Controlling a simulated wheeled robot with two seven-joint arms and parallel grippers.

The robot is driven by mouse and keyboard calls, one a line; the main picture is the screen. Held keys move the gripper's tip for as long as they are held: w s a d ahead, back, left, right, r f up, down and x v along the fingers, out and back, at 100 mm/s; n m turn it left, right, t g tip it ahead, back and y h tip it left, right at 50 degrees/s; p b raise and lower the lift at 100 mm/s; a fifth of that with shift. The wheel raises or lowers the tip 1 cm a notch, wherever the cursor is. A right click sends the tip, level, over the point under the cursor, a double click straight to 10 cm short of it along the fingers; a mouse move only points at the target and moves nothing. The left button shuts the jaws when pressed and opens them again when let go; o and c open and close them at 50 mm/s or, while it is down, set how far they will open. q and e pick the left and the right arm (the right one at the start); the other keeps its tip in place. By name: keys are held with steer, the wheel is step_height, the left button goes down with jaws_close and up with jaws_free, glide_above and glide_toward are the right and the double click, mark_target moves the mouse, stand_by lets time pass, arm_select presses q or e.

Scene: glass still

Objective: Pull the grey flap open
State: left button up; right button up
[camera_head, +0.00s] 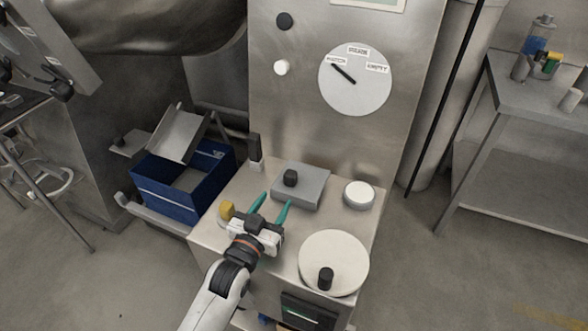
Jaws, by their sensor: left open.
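The grey flap (312,191) is a square grey panel on top of the steel cabinet, with a black knob (290,177) near its upper left part. It appears to lie flat and closed. My left gripper (272,207) has two teal fingers spread apart with nothing between them. It is just in front of the flap, on the near left side, with its fingers pointing toward the knob. I cannot tell its exact height above the cabinet top. My right gripper is not in view.
The cabinet top (224,240) also bears a yellow knob (227,209), a small white round button (358,195) and a large pale disc (341,252) with a black knob. A dial (356,82) is on the upright panel behind. A blue bin (165,196) stands left.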

mark_target(288, 179)
arm_select(q)
steer(key=x, duration=0.5)
steer(key=shift+r, duration=0.25)
steer(key=x, duration=0.4)
steer(key=shift+f, duration=0.2)
steer(key=shift+w+d+p, duration=0.25)
steer(key=shift+w+p, duration=0.05)
steer(key=shift+w, duration=0.35)
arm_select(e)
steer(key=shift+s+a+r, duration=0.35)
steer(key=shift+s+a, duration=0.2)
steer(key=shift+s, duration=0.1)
arm_select(q)
steer(key=shift+c, duration=0.6)
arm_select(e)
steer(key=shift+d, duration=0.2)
arm_select(q)
jaws_close()
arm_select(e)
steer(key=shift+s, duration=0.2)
